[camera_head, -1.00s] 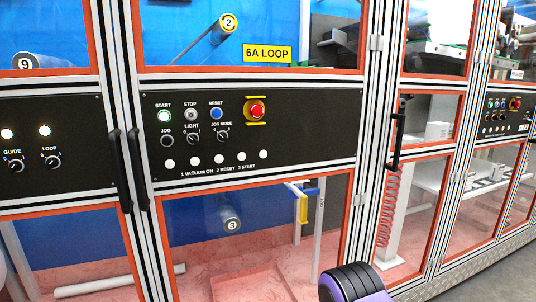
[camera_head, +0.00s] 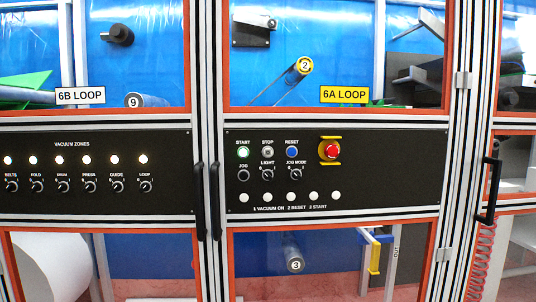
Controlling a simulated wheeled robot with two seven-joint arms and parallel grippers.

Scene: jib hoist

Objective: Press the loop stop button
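The black loop control panel (camera_head: 390,185) sits under the yellow "6A LOOP" label (camera_head: 344,94). On it, the grey STOP button (camera_head: 268,152) is between the lit START button (camera_head: 243,152) and the blue RESET button (camera_head: 292,152). A red emergency stop (camera_head: 330,150) with a yellow surround is to their right. Nothing covers the buttons. Neither of my grippers shows in the current head view.
A second panel (camera_head: 100,172) on the left, under the "6B LOOP" label (camera_head: 80,96), carries vacuum zone knobs and lit lamps. Black door handles (camera_head: 215,200) stand out between the panels. Another black handle (camera_head: 489,190) is at the right.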

